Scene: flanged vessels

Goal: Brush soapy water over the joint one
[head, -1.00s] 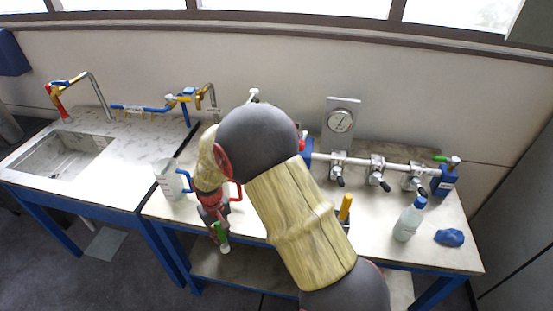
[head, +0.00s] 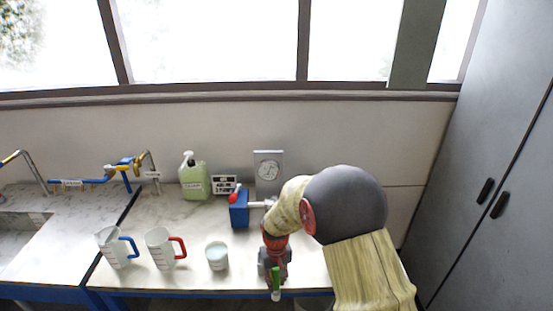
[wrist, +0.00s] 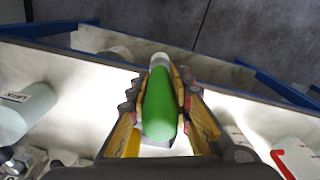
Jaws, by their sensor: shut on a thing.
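My gripper (head: 274,266) is shut on a green-handled brush (head: 276,284), held over the front edge of the bench. In the wrist view the green handle (wrist: 160,108) lies between the fingers, with a pale tip (wrist: 159,61) pointing away. A small cup (head: 217,256) with pale contents stands left of my gripper. The pipe (head: 259,204) runs right from a blue block (head: 239,210) behind my arm. My arm hides most of the pipe, so I cannot make out joint one.
Two pitchers, one blue-handled (head: 117,248) and one red-handled (head: 163,250), stand left of the cup. A labelled pale bottle (wrist: 24,112) lies left in the wrist view.

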